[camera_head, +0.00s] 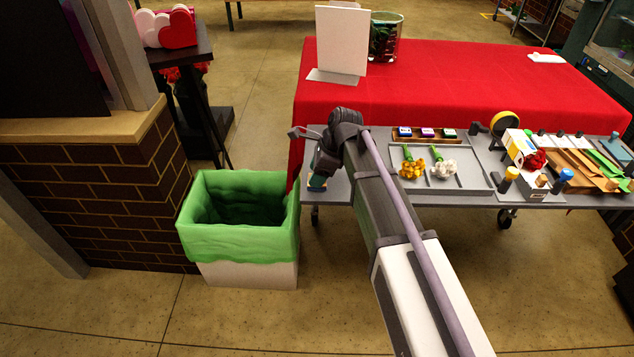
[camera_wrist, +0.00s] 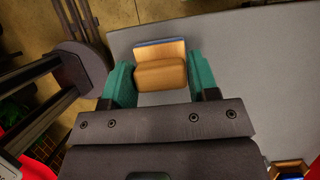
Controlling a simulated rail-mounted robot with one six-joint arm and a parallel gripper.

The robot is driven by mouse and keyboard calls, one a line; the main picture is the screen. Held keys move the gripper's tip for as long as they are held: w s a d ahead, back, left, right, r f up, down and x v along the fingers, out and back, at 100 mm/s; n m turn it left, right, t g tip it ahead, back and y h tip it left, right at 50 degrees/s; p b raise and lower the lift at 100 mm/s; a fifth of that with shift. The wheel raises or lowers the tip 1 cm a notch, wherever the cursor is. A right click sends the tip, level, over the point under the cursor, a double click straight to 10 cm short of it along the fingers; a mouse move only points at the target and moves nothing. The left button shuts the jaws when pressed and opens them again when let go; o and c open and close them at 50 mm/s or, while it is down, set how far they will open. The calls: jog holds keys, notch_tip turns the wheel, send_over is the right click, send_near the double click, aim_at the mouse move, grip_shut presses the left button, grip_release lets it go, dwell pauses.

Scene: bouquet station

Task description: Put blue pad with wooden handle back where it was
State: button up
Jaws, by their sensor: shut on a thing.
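The blue pad with wooden handle shows in the wrist view, its wooden handle (camera_wrist: 160,75) between the two teal fingers of my gripper (camera_wrist: 162,82). A thin blue edge of the pad (camera_wrist: 158,42) shows beyond the wood. My gripper is shut on the handle. Whether the pad touches the table or hangs just above it, I cannot tell.
A rack with several stamp pads (camera_head: 427,133) stands at the back of the grey table. A tray (camera_head: 470,160) holds yellow and white flowers. A green-lined bin (camera_head: 240,240) stands left of the table. The red-covered table (camera_head: 470,85) is behind.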

jog(key=shift+r, duration=0.1)
jog(key=shift+f, duration=0.3)
jog(key=o, duration=0.8)
jog(key=shift+r, duration=0.1)
jog(key=shift+o, duration=0.2)
